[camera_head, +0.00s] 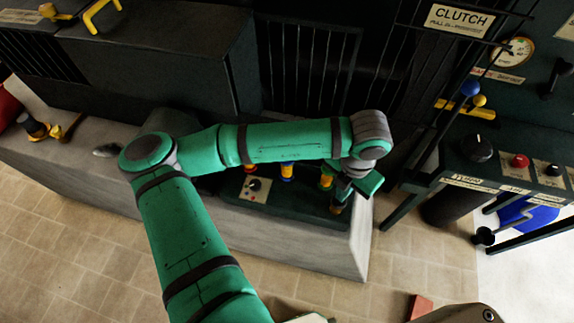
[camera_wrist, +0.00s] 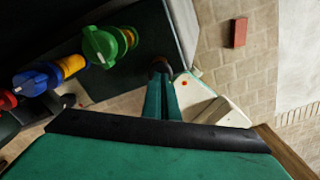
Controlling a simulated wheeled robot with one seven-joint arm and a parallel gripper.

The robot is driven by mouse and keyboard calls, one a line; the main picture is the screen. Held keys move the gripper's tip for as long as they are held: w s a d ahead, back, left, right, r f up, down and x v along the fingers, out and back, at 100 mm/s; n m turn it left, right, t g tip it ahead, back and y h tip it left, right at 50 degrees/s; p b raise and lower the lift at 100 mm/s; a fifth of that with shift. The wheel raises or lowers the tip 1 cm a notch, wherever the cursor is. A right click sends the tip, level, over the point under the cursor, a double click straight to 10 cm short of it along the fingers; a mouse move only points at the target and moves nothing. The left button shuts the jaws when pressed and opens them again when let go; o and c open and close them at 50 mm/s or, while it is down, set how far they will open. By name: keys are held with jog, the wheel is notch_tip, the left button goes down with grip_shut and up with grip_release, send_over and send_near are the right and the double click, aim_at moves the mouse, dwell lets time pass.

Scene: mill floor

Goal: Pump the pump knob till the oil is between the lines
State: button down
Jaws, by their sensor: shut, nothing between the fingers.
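My gripper (camera_head: 342,192) points down at the right end of a dark green bench unit (camera_head: 290,203). In the wrist view its two green fingers (camera_wrist: 161,88) are together, with nothing seen between them. A dark round knob (camera_wrist: 160,65) shows just beyond the fingertips, at the unit's edge; it may be the pump knob. I cannot tell whether the fingers touch it. No oil level or marking lines can be made out in either view.
Red, blue (camera_wrist: 34,80) and green (camera_wrist: 100,45) valve handles stand along the unit beside my gripper. A small plate with a black dial (camera_head: 254,186) is at its left. A control panel with a black knob (camera_head: 477,148) stands right. A red block (camera_wrist: 239,32) lies on the tiled floor.

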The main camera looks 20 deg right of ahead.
jog(key=shift+r, duration=2.4)
